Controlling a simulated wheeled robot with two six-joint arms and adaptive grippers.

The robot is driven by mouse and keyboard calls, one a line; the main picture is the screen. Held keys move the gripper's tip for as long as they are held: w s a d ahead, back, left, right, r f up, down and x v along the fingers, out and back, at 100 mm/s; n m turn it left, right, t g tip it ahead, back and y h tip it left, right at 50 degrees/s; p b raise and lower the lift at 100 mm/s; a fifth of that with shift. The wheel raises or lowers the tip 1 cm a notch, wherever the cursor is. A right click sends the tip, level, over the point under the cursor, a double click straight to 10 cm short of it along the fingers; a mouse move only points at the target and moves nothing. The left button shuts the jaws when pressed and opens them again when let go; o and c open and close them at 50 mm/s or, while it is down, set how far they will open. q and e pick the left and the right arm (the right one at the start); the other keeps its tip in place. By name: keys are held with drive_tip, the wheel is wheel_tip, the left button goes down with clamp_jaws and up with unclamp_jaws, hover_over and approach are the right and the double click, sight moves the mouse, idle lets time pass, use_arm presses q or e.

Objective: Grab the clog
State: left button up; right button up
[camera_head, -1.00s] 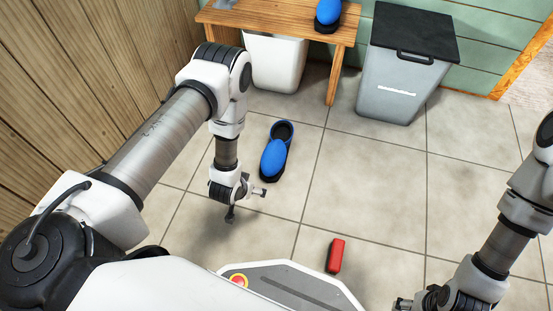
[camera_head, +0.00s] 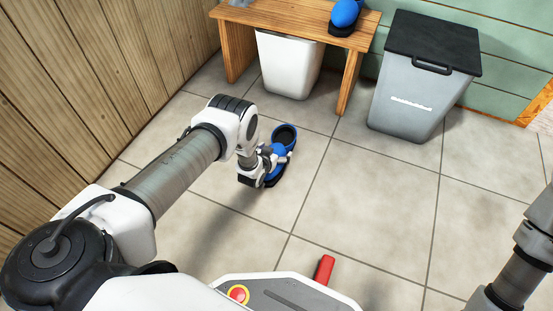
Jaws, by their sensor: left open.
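A blue clog with a dark sole and dark opening (camera_head: 285,137) lies on the tiled floor left of the picture's middle. My left gripper (camera_head: 270,158) is open at the clog, over its near part, and hides much of its toe end. I cannot tell whether the fingers touch it. A second blue clog (camera_head: 345,14) sits on the wooden bench, cut by the top edge. My right arm shows at the lower right, with its gripper out of the picture.
A wooden bench (camera_head: 290,24) stands at the back with a white bin (camera_head: 290,65) under it. A grey bin with a black lid (camera_head: 415,95) stands to its right. A red object (camera_head: 324,268) lies near my base. The middle floor is clear.

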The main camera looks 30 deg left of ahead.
use_arm(q)
drive_tip(key=c, duration=1.6)
drive_tip(key=shift+r, duration=0.1)
drive_tip(key=shift+r, duration=0.1)
